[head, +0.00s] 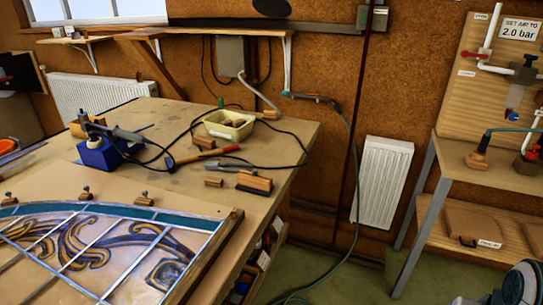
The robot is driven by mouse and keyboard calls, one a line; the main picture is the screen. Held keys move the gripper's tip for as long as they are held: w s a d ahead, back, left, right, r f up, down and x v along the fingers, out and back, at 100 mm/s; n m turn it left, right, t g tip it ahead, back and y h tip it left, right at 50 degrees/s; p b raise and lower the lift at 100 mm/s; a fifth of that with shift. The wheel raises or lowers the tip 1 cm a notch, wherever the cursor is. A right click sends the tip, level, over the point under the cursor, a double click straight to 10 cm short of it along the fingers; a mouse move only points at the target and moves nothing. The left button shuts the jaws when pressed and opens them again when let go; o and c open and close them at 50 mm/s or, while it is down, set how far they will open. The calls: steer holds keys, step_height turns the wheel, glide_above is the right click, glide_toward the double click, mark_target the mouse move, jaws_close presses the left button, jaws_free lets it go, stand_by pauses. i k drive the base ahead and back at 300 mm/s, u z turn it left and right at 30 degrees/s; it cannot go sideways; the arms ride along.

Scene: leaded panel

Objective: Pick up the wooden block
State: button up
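Several wooden pieces lie on the workbench (165,112), and I cannot tell which one is the task's wooden block. The largest block (254,183) is brown with a dark lower layer and lies near the bench's right edge. A small wooden block (213,182) lies just left of it. Another small block (270,114) lies at the back, right of a pale yellow tray (213,128) that holds more small wooden pieces. My gripper is not in view. A rounded grey and dark part at the bottom right seems to be mine.
A leaded glass panel (85,250) fills the bench's front left. A hammer (200,156), pliers-like tools, a soldering iron on a blue stand (98,153) and a loose black cable lie around the blocks. A shelf stand (492,180) is at right; green floor lies between.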

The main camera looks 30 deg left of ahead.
mark_target(209, 182)
steer(key=u, duration=0.4)
steer(key=i, duration=1.25)
steer(key=u, duration=1.55)
steer(key=i, duration=0.6)
steer(key=u, duration=0.65)
